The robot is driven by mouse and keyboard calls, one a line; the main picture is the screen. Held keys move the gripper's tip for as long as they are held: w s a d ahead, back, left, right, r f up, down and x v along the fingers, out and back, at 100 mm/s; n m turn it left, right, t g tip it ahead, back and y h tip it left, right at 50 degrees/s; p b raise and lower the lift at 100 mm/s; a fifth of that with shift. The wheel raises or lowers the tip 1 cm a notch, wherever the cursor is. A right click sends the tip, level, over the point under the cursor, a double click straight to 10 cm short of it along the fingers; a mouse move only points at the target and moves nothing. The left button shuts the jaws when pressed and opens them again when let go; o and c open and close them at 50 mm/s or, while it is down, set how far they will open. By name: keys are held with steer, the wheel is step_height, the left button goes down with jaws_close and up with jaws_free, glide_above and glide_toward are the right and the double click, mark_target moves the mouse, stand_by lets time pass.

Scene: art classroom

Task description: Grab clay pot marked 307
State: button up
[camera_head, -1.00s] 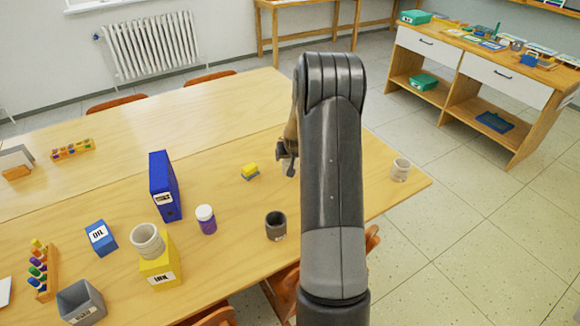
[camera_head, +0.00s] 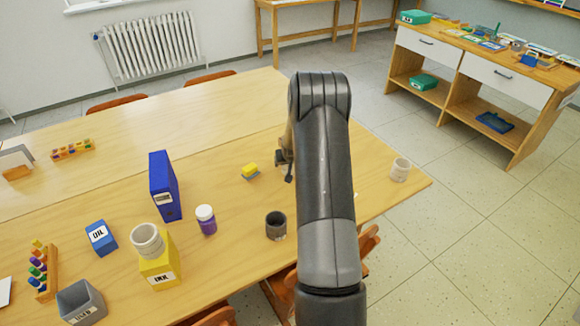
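Several pot-like cups stand on the wooden table; no marking 307 can be read on any of them. A dark grey pot (camera_head: 276,226) stands near the front edge, left of my arm. A pale pot (camera_head: 400,169) stands near the table's right corner, with faint marks too small to read. Another pale pot (camera_head: 147,241) sits on top of a yellow box (camera_head: 160,268).
A blue binder (camera_head: 164,187), a white-capped purple jar (camera_head: 206,220), a blue box (camera_head: 101,238) and a grey bin (camera_head: 81,303) stand left of the dark pot. Chairs line the near edge.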

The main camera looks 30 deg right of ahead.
steer(key=c, duration=1)
steer(key=shift+r, duration=0.55)
step_height(320, 180, up, 3)
steer(key=shift+f, duration=0.2)
steer(key=s+d+r, duration=0.2)
steer(key=s, duration=0.1)
steer(key=s+d+r, duration=0.2)
steer(key=s+r, duration=0.1)
steer(key=s+d+r, duration=0.2)
steer(key=s, duration=0.1)
steer(key=shift+s+d+r, duration=0.15)
steer(key=shift+s+d, duration=0.1)
steer(key=shift+d, duration=0.1)
